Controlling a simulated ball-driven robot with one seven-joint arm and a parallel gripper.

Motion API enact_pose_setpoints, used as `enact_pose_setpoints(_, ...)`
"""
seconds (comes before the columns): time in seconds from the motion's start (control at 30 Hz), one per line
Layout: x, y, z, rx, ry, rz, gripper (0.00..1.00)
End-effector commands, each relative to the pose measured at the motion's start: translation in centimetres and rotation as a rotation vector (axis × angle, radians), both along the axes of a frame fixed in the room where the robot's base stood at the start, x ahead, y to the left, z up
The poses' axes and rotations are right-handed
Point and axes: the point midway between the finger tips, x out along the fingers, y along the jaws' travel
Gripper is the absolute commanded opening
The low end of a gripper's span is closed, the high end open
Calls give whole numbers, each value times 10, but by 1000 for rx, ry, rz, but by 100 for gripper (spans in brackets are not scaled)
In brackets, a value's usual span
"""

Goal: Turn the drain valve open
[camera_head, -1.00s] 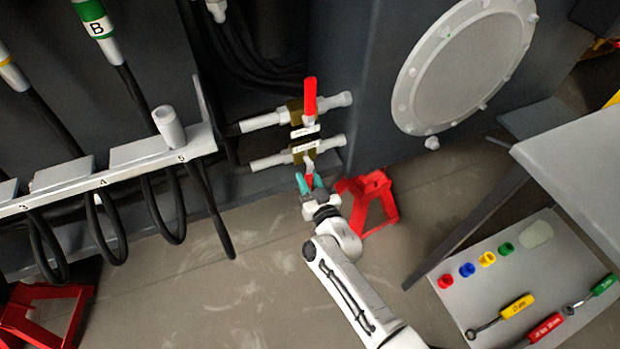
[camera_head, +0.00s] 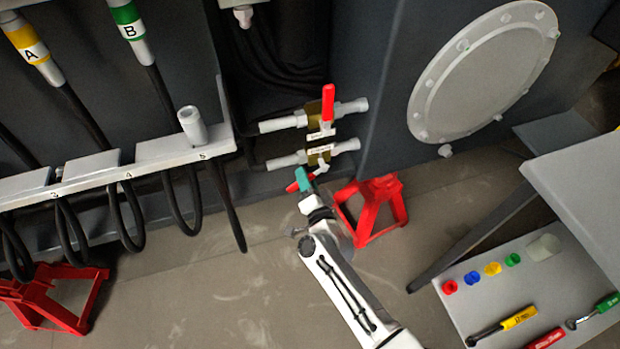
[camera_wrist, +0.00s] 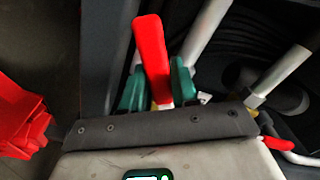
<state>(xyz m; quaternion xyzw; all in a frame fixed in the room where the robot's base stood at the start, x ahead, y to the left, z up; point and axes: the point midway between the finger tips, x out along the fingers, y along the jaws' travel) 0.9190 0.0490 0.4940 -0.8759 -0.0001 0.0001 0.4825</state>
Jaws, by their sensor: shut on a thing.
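Two brass valves sit one above the other on pipe stubs at the chassis wall in the head view. The upper valve (camera_head: 316,112) has a red handle (camera_head: 328,101) pointing up. The lower valve (camera_head: 317,156) has a red lever (camera_head: 291,187) pointing down and to the left. The small white labels on them are too small to read. My gripper (camera_head: 304,179) is at the lower valve, its teal fingers shut on this lever and partly hiding it. In the wrist view the red lever (camera_wrist: 151,52) stands between the two teal fingers (camera_wrist: 158,88).
A red stand (camera_head: 374,212) is close to the right of my gripper. A hose rack (camera_head: 110,170) with hanging black hoses is at the left. A grey tray (camera_head: 470,305) with coloured caps and tools is at lower right.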

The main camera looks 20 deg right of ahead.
Motion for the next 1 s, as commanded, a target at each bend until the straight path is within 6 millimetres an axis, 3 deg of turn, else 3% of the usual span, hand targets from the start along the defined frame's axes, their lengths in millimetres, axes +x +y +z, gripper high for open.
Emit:
enact_pose_setpoints(0.5, -1, 8, 24, 427, 1, -1, 0)
enact_pose_setpoints(1.0, 0, 8, 31, 578, 0, -1, 0)
